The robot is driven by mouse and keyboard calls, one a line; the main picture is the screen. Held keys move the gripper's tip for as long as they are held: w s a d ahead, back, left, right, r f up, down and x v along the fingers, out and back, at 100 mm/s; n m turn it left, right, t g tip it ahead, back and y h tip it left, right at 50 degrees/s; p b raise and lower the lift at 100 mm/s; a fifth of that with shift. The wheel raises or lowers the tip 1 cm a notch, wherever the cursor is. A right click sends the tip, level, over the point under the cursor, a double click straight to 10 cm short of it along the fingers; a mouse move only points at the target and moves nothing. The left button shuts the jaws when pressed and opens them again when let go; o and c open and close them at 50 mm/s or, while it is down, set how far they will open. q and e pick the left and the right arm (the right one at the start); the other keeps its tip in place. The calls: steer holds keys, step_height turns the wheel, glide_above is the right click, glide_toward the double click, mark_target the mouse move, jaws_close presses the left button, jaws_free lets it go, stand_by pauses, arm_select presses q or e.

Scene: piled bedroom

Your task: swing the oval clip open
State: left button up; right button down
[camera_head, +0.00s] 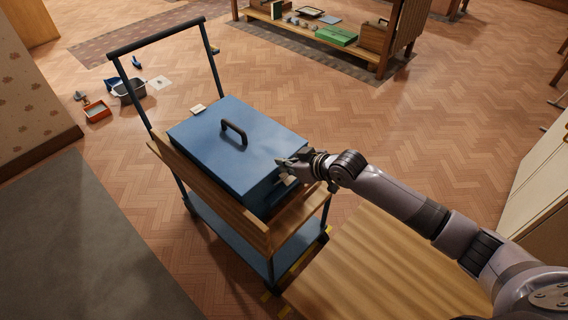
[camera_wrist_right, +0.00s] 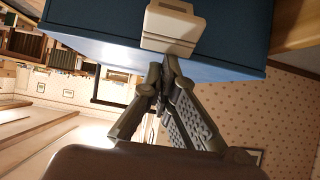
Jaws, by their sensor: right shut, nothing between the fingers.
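A blue box (camera_head: 225,140) with a dark handle (camera_head: 233,132) on its lid sits on a trolley. Its lid looks shut. In the right wrist view a cream clip (camera_wrist_right: 172,27) with rounded edges lies against the blue face of the box (camera_wrist_right: 95,45). In the head view a small pale part of the clip (camera_head: 289,180) shows just below my right gripper (camera_head: 284,163). My right gripper is shut and empty, its fingertips (camera_wrist_right: 167,62) close beside the clip's edge. I cannot tell whether they touch it. My left gripper is not in view.
The trolley has wooden sides (camera_head: 210,200), a blue lower shelf (camera_head: 225,232) and a dark push handle (camera_head: 155,36). A wooden surface (camera_head: 385,270) stands at its right. Small items and an orange tray (camera_head: 97,114) lie on the floor at left. Open floor lies beyond.

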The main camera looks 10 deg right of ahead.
mark_target(292, 179)
steer(key=shift+s+d+f+t+y+b, duration=0.55)
steer(key=shift+s+f+t+y+b, duration=0.3)
steer(key=shift+b, duration=0.45)
steer(key=shift+s+d+t+b, duration=0.2)
steer(key=shift+s+t+b, duration=0.05)
steer(key=shift+b, duration=0.1)
steer(key=shift+s+d, duration=0.15)
steer(key=shift+s, duration=0.05)
steer(key=shift+s+d+f, duration=0.6)
steer(key=shift+s+f, duration=0.3)
